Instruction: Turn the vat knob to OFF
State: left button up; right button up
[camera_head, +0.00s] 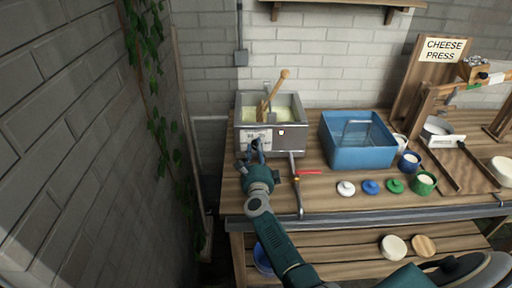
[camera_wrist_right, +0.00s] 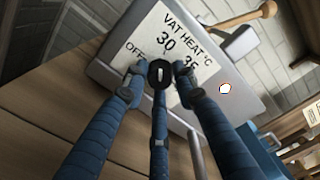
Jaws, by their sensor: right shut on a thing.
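The steel vat (camera_head: 290,139) stands at the left end of the workbench, with pale contents and a wooden paddle (camera_head: 273,90) in it. Its white "VAT HEAT °C" panel (camera_wrist_right: 155,24) shows OFF, 30 and 35 around a black knob (camera_wrist_right: 160,72). My right gripper (camera_wrist_right: 160,80) is shut on the knob, with blue fingers around it. A white mark on the knob lies roughly toward the 30, away from OFF. In the head view my right gripper (camera_head: 256,152) is at the vat's front and hides most of the knob. My left gripper is out of view.
Right of the vat are a drain pipe with a red lever (camera_head: 309,172), a blue basin (camera_head: 358,155), several coloured lids and mugs, and the cheese press (camera_head: 445,107). A brick wall is close on the left. A lower shelf holds cheese rounds (camera_head: 394,248).

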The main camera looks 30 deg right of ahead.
jog(key=n+p, duration=0.2)
jog(key=n, duration=0.3)
jog(key=shift+s+d+f, duration=0.1)
jog(key=shift+f, duration=0.05)
jog(key=shift+n+p, duration=0.6)
jog(key=shift+n, duration=1.7)
jog(key=o, duration=1.2)
jog(key=shift+d, duration=0.1)
